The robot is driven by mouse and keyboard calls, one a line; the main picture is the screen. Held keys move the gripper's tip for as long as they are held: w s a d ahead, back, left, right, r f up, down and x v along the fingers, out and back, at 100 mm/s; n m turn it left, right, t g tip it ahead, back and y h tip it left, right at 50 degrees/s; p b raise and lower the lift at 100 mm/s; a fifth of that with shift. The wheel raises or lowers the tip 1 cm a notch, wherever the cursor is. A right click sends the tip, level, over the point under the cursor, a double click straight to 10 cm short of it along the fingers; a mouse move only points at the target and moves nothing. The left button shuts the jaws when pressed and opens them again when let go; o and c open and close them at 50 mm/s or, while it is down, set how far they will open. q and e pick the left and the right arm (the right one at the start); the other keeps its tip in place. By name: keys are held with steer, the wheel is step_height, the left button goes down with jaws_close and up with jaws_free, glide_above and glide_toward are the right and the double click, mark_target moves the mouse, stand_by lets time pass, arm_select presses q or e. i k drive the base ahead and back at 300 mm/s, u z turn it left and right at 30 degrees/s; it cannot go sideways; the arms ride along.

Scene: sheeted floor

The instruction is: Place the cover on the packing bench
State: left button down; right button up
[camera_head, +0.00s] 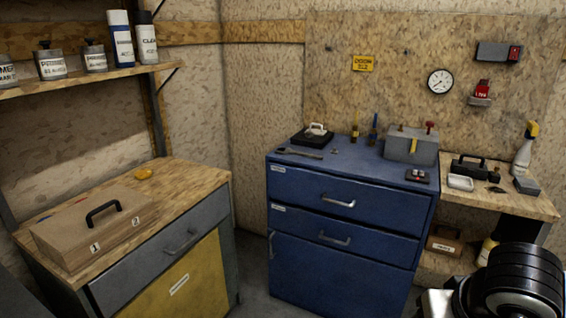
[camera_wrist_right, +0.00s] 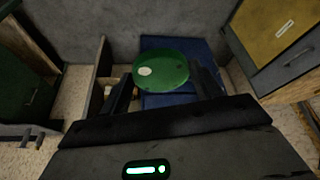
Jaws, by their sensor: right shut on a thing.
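A round green cover (camera_wrist_right: 172,70) with a pale spot sits between the fingers of my right gripper (camera_wrist_right: 162,78) in the right wrist view. The gripper is shut on it and holds it in the air. In the head view only part of my right arm shows at the lower right; the cover is out of sight there. A wood-topped bench (camera_head: 196,182) with a grey drawer and yellow door stands at the left. Another wood-topped bench (camera_head: 535,205) stands at the right. I see no label telling which is the packing bench. My left gripper is in neither view.
A wooden box (camera_head: 95,228) with a black handle takes up the left bench's front; a yellow item (camera_head: 144,173) lies behind it. A blue cabinet (camera_head: 342,219) carries a grey toolbox (camera_head: 409,150) and tools. The right bench holds a spray bottle (camera_head: 524,150) and small items.

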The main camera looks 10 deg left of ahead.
mark_target(176, 186)
steer(key=i, duration=2.65)
steer(key=u, duration=3.4)
